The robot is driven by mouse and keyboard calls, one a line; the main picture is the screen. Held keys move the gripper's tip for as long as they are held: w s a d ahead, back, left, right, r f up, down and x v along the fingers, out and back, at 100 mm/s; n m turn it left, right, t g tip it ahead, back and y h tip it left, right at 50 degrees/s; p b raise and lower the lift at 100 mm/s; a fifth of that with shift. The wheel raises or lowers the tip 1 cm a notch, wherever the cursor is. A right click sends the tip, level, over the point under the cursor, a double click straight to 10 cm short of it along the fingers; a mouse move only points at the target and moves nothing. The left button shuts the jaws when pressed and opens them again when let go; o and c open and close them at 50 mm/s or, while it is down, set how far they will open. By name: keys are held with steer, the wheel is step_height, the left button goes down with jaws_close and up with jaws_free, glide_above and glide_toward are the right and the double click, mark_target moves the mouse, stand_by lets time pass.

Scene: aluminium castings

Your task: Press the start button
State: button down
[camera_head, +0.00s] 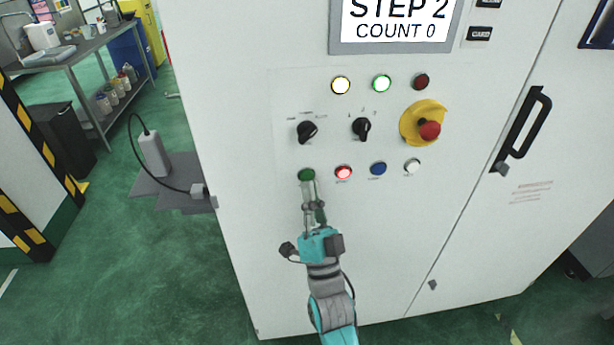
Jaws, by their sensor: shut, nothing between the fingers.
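The start button appears to be the green button (306,174) at the left end of the lower button row on the white cabinet (270,240); its label is hidden or too small to read. My gripper (308,184) is shut and empty, with its fingertips right at the lower edge of the green button. I cannot tell whether they touch it. A lit red button (343,172), a blue button (378,168) and a white button (412,166) sit to its right. The display (397,22) above reads "STEP 2 COUNT 0".
Two black selector knobs (307,131) stick out above the buttons. A red emergency stop on a yellow base (424,123) is at the right. A black door handle (522,130) projects farther right. A steel table (75,55) stands at the far left.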

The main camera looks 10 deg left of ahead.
steer(key=shift+w, duration=0.15)
steer(key=shift+w+a, duration=0.1)
steer(key=shift+w, duration=0.15)
steer(key=shift+w+a, duration=0.15)
steer(key=shift+w, duration=0.25)
stand_by(0.9)
steer(key=shift+s, duration=0.1)
steer(key=shift+s+d, duration=0.25)
steer(key=shift+s, duration=0.45)
steer(key=s, duration=0.2)
steer(key=s+d, duration=0.1)
steer(key=s, duration=0.1)
steer(key=shift+s+d, duration=0.2)
steer(key=shift+s, duration=0.2)
stand_by(0.8)
